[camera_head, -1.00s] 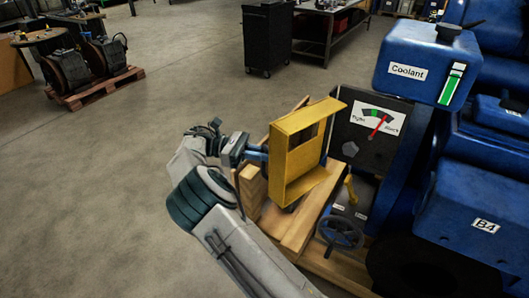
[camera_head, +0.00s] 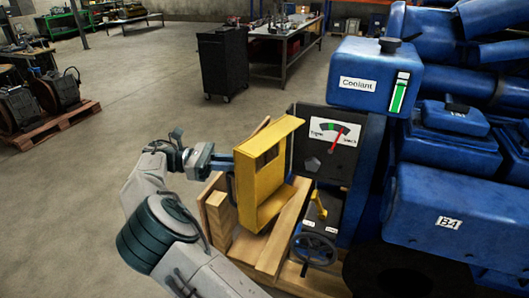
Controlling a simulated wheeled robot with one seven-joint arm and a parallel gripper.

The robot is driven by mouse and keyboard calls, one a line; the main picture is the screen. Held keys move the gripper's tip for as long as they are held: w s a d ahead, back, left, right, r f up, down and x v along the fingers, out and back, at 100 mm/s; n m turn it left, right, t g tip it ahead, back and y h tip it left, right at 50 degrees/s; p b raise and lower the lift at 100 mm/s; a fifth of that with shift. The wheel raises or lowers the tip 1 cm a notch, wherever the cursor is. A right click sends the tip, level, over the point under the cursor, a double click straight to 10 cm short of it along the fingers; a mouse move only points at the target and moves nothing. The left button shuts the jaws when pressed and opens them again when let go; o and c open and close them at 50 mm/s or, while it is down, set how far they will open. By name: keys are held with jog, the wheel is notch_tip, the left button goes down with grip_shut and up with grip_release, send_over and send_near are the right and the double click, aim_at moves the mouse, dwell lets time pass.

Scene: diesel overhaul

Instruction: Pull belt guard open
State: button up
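The yellow belt guard (camera_head: 262,185) stands upright as an open-sided box with a cut-out near its top, left of the gauge panel on the blue engine. It stands swung out at an angle over the wooden frame. My gripper (camera_head: 226,164) reaches in from the left and is at the guard's left face, close to a dark handle (camera_head: 230,188) there. The fingertips are small and partly hidden against the guard, so their grip on the handle cannot be made out.
The wooden frame (camera_head: 282,240) lies below the guard. A handwheel (camera_head: 314,249) and a yellow lever (camera_head: 320,206) are at its right, beside the gauge panel (camera_head: 325,145). The blue coolant tank (camera_head: 373,77) sits above. Open floor (camera_head: 120,130) lies left of my arm.

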jog(key=s+d+r+b, duration=0.2)
jog(key=d+r, duration=0.3)
jog(key=d, duration=0.4)
jog(key=shift+d+r+b, duration=0.35)
jog(key=shift+r, duration=0.05)
